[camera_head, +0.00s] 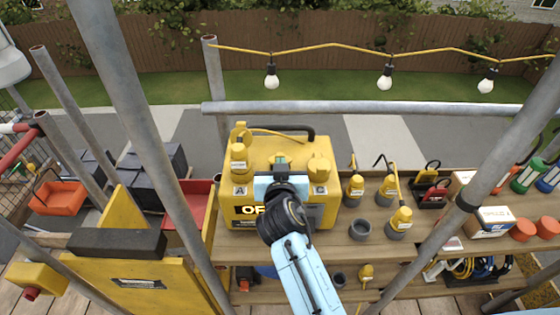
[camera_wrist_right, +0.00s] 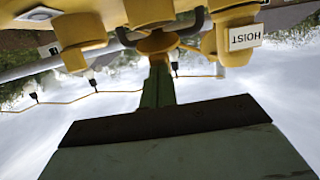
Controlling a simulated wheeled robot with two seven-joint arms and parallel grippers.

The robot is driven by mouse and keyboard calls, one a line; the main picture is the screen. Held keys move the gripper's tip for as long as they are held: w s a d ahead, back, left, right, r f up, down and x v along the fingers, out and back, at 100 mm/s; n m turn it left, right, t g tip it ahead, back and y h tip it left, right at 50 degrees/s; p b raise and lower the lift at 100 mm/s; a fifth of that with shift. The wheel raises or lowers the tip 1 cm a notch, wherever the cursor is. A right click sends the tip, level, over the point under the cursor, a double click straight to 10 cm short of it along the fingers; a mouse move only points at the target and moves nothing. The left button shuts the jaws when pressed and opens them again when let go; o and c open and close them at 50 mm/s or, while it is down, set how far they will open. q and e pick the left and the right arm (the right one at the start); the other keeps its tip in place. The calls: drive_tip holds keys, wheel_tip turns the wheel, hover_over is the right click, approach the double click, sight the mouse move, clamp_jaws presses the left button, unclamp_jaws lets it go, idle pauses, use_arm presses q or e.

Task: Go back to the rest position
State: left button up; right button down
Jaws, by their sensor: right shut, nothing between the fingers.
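My right gripper (camera_head: 281,163) is at the middle of the head view, on the end of my light-blue arm coming up from below. Its green fingers are shut and empty. They are in front of or over the top of a yellow control box (camera_head: 258,152), between the knobs marked A and C. In the right wrist view the shut fingers (camera_wrist_right: 158,72) point at a round yellow knob (camera_wrist_right: 157,42); I cannot tell whether they touch it. A HOIST label (camera_wrist_right: 245,37) shows at the right there. My arm hides part of the box front. My left gripper is not in view.
Grey scaffold poles (camera_head: 150,130) cross the view left and right, and a horizontal rail (camera_head: 370,107) runs behind the box. A wooden shelf (camera_head: 335,236) holds yellow bottles (camera_head: 399,222), grey cups and coloured rolls. A yellow panel (camera_head: 120,285) stands at lower left. Bulbs (camera_head: 272,78) hang behind.

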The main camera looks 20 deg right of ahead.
drive_tip(key=shift+s+r, duration=0.2)
drive_tip(key=shift+r, duration=0.1)
